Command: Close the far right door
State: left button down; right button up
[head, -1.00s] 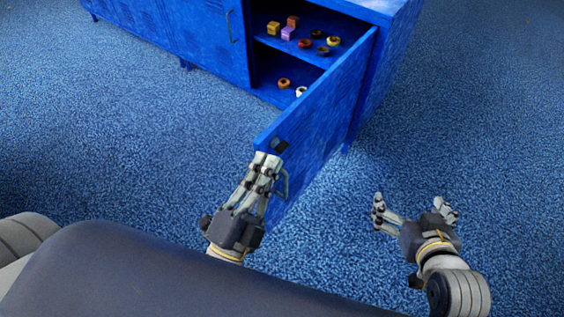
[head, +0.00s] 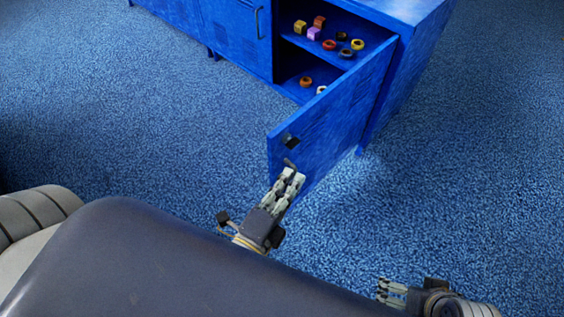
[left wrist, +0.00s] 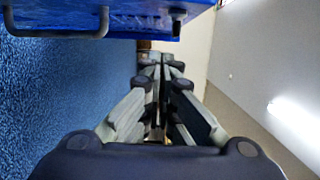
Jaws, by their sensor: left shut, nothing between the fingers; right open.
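The far right door (head: 335,112) of the blue cabinet stands wide open, swung out toward me, hinged at the cabinet's right side. A dark latch piece (head: 290,141) sits near its free edge, with the handle (head: 290,163) below. My left gripper (head: 294,175) is shut and empty at the free-edge end of the door, overlapping the handle area; I cannot tell whether it touches. In the left wrist view the handle (left wrist: 58,34) shows at the upper left, apart from the fingertips (left wrist: 160,62). My right gripper (head: 384,290) is open and empty, low at the right, away from the door.
The open compartment (head: 292,64) holds small blocks (head: 314,33) and several ring-shaped items (head: 357,44) on its shelf and floor. A neighbouring door (head: 236,38) to the left is shut. Blue carpet (head: 460,170) is clear around the door on both sides.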

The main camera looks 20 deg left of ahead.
pick_arm(q)
jog(key=shift+w+a+b, duration=0.45)
jog(key=shift+w+a, duration=1.25)
jog(key=shift+w, duration=0.25)
